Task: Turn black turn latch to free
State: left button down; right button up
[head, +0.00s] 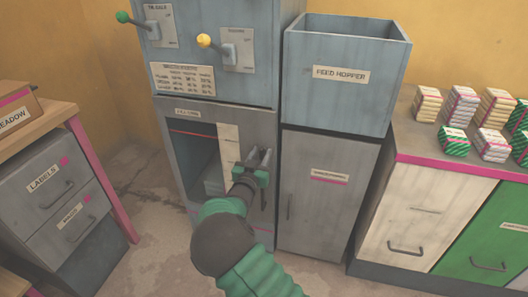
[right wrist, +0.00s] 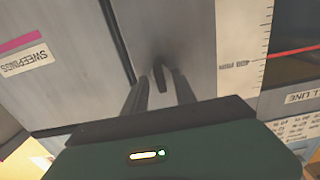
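The black turn latch (right wrist: 160,74) shows in the right wrist view as a small dark lever on the grey front panel. It stands between the two fingertips of my right gripper (right wrist: 159,92), with a visible gap on each side. In the head view my right gripper (head: 260,158) is at the right part of the grey press cabinet front (head: 183,118), and it hides the latch there. The gripper is open. I cannot tell how far the fingers reach around the latch in depth. My left gripper is not in view.
A scale strip (head: 229,145) and an open window lie left of the gripper. The feed hopper (head: 345,85) stands above a grey cabinet (head: 325,200) to the right. Yellow (head: 204,41) and green (head: 123,17) knobbed levers are higher up. Bare floor lies at left.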

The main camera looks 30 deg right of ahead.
jog(key=shift+a+r, duration=0.15)
jog(key=shift+a, duration=0.25)
jog(key=shift+a+r, duration=0.1)
jog(key=shift+a, duration=0.1)
jog(key=shift+c, duration=2.2)
jog(key=shift+d, duration=0.25)
jog(key=shift+c, duration=1.1)
jog(key=shift+s+d, duration=0.1)
jog(key=shift+d, duration=0.15)
grip_shut()
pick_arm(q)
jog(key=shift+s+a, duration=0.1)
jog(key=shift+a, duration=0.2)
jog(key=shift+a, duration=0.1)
pick_arm(e)
jog(key=shift+a, duration=0.15)
